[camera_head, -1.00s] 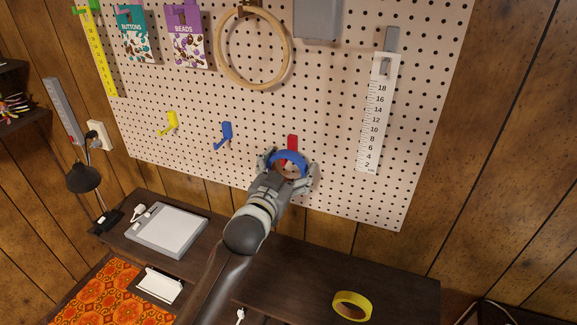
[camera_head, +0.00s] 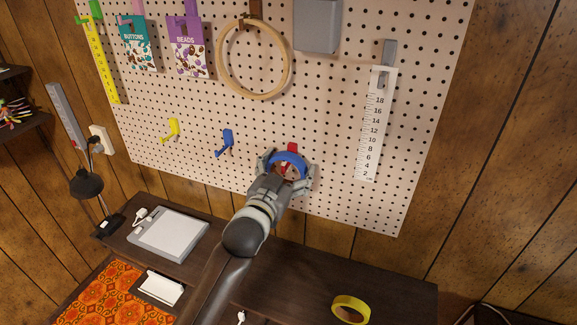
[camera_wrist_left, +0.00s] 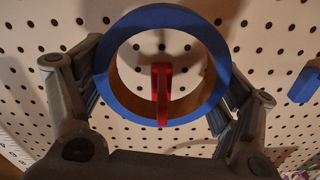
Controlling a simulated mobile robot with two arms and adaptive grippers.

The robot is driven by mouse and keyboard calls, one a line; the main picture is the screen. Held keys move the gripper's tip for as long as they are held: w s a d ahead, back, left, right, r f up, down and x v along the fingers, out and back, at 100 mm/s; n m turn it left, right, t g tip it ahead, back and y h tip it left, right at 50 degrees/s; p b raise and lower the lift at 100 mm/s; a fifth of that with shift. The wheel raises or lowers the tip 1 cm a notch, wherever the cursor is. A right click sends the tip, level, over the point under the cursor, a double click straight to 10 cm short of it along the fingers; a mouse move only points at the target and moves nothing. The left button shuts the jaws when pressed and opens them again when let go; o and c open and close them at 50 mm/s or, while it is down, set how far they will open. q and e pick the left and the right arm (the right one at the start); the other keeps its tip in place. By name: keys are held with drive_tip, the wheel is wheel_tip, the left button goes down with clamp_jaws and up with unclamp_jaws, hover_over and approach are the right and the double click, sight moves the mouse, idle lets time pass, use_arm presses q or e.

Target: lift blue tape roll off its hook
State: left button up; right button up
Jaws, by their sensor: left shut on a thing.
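The blue tape roll (camera_head: 287,155) is at the red hook (camera_head: 292,147) on the pegboard. My left gripper (camera_head: 287,165) is shut on the roll, with fingers on two opposite sides of it. In the left wrist view the roll (camera_wrist_left: 162,15) faces the camera as a ring, and the red hook (camera_wrist_left: 161,95) shows inside its opening. I cannot tell whether the hook touches the roll. My right gripper is in neither view.
A blue hook (camera_head: 226,142) and a yellow hook (camera_head: 171,130) are empty to the left. A wooden hoop (camera_head: 285,75) hangs above, and a white ruler (camera_head: 373,135) to the right. Below, a yellow tape roll (camera_head: 338,309) lies on the dark table (camera_head: 395,290).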

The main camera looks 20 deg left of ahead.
use_arm(q)
drive_tip(key=s+p, duration=0.2)
drive_tip(key=s, duration=0.7)
drive_tip(key=shift+s+a+p, duration=0.35)
idle(0.8)
drive_tip(key=shift+r, duration=0.1)
